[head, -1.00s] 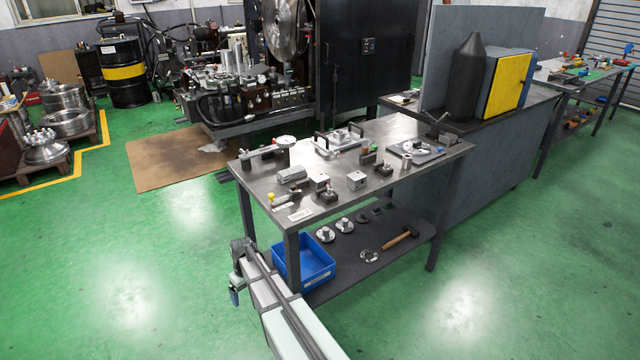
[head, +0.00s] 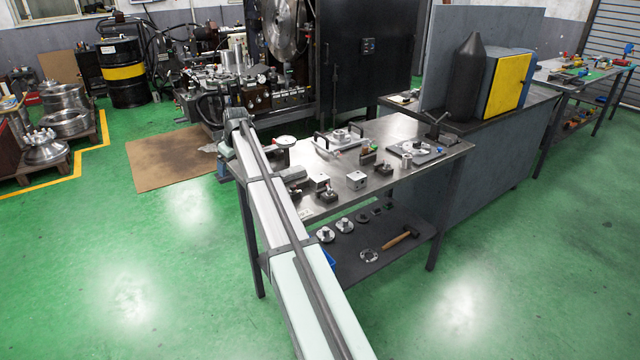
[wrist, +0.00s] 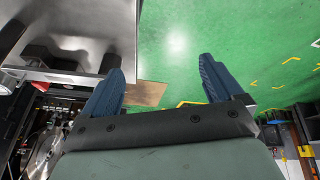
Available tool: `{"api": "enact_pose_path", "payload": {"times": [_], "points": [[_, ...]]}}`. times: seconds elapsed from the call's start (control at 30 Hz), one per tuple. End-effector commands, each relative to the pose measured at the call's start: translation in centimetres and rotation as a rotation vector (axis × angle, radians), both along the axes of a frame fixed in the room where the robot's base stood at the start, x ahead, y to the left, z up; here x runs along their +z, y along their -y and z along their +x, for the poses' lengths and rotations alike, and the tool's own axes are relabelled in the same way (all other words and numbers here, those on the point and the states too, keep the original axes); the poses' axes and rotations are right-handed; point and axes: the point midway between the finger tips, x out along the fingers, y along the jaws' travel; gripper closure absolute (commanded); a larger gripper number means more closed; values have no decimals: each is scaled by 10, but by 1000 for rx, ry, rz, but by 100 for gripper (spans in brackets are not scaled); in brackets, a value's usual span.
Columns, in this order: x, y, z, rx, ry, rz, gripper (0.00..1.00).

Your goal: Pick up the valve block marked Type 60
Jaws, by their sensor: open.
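No Type 60 marking is readable in either view, so I cannot tell which block it is. Candidates on the steel table (head: 400,127) include a silver block (head: 356,180), a second silver block (head: 319,181) and a grey block (head: 293,174), partly behind my arm. A dark block (head: 328,195) stands near the front edge. In the wrist view, my gripper (wrist: 160,88) has its blue fingers wide apart, with nothing between them. In the head view, my arm reaches up past the table's left end, and its fingers cannot be made out.
A white plate with black handles (head: 338,140), a dial part (head: 285,141) and a clamp plate (head: 416,150) share the tabletop. The lower shelf (head: 345,264) holds a hammer (head: 400,237) and flanges. A machine (head: 245,85) stands behind.

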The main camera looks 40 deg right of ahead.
Motion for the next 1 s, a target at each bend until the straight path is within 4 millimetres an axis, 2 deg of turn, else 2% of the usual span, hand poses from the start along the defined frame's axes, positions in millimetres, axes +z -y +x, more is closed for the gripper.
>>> {"api": "enact_pose_path", "payload": {"times": [0.03, 0.1, 0.27, 0.4, 0.5, 0.6, 0.7, 0.87, 1.0], "points": [[20, 18, 0, -12, 4, -5, 6], [34, 49, -13, -42, -16, -5, 6], [44, 116, -57, -128, -93, 6, 6], [52, 174, -104, -214, -170, 24, 6], [57, 208, -135, -269, -219, 39, 6], [61, 231, -159, -309, -256, 50, 6], [64, 245, -175, -334, -279, 58, 6], [60, 252, -183, -349, -294, 64, 6], [40, 252, -181, -349, -295, 64, 6]]}}
